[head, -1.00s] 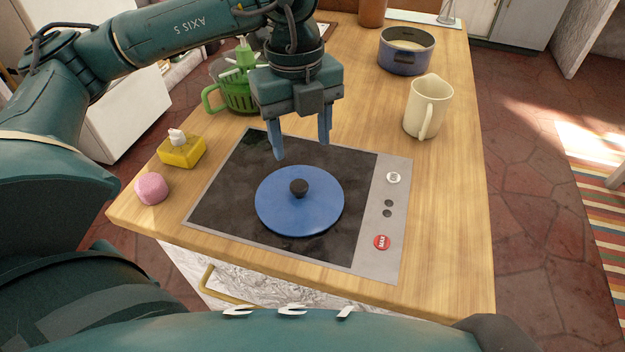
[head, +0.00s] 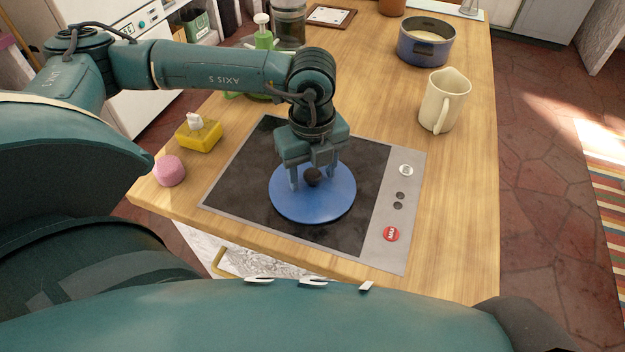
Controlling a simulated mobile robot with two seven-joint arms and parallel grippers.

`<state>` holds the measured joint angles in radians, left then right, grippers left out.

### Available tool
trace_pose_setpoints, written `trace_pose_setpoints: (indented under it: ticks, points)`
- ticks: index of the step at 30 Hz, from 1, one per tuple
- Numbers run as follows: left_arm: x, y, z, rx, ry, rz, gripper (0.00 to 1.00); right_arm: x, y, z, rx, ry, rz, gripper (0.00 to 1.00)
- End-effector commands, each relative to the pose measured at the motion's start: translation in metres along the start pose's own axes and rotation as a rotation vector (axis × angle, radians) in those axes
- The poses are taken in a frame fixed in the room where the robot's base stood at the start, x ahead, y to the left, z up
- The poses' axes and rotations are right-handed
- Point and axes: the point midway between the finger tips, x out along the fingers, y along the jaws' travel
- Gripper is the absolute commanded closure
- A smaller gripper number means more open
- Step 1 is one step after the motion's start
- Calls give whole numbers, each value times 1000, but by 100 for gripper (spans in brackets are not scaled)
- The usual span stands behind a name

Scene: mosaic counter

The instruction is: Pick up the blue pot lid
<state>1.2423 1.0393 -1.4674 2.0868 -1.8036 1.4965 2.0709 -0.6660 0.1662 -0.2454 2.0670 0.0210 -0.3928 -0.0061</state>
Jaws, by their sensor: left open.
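The blue pot lid (head: 320,207) lies flat on the black cooktop (head: 245,185) in the head view. My left gripper (head: 313,183) is open above the lid, fingers pointing down. The knob shows between its two fingers, and the fingertips are close to the lid's top. I cannot tell whether a finger touches the knob or the lid. My right gripper is not in view.
A cream pitcher (head: 446,100) stands right of the cooktop, with a blue pot (head: 426,44) behind it. A yellow sponge holder (head: 199,136) and a pink ball-like object (head: 170,171) sit at the left edge. The counter's right strip (head: 465,200) is clear.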

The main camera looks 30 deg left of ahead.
Motion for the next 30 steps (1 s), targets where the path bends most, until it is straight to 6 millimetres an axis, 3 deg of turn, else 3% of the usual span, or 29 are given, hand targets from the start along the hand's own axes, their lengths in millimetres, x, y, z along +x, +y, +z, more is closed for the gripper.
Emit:
trace_pose_setpoints:
  ticks: [9,27,30]
  points:
    - [7,0,0,1,-1,-2,46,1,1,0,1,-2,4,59]
    - [6,0,0,1,0,-1,95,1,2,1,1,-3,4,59]
    - [6,0,0,1,-1,-2,96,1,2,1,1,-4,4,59]
